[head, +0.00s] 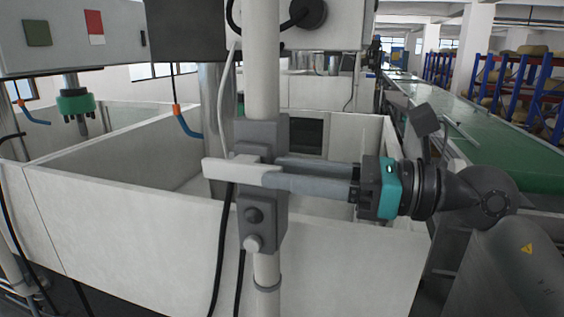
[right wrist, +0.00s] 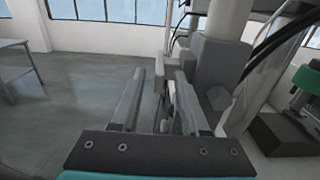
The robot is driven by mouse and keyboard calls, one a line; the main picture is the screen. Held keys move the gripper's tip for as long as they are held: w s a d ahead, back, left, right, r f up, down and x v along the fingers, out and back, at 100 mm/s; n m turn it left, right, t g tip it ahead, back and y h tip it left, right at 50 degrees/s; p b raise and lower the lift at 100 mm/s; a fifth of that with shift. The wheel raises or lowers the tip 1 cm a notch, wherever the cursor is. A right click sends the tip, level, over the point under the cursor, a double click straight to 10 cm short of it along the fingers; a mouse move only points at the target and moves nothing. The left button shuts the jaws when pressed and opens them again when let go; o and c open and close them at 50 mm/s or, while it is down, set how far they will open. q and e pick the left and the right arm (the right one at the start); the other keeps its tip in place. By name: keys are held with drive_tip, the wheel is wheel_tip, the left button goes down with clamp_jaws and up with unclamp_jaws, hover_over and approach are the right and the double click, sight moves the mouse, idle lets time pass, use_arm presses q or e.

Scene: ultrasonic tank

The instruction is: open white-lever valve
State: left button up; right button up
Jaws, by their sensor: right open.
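The valve has a grey body (head: 266,205) on a vertical white pipe (head: 262,75), in the middle of the head view. Its white lever (head: 225,170) lies about level across the front of the body, with its free end to the left. My right gripper (head: 274,171) comes in from the right, level and open, with its fingertips at the valve and overlapping the lever's right part. The right wrist view shows both fingers apart (right wrist: 159,76), with pale valve parts between and just past them. I cannot tell whether either finger touches the lever. My left gripper is out of view.
A white-walled tank (head: 120,215) stands around and behind the pipe. Black cables (head: 221,250) hang beside the valve. A control box (head: 70,40) and a teal-green fitting (head: 75,103) are at left. A green conveyor (head: 480,125) runs at right.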

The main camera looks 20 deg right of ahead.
drive_tip(key=shift+w+a, duration=0.35)
drive_tip(key=shift+a, duration=0.2)
drive_tip(key=shift+c, duration=0.4)
clamp_jaws()
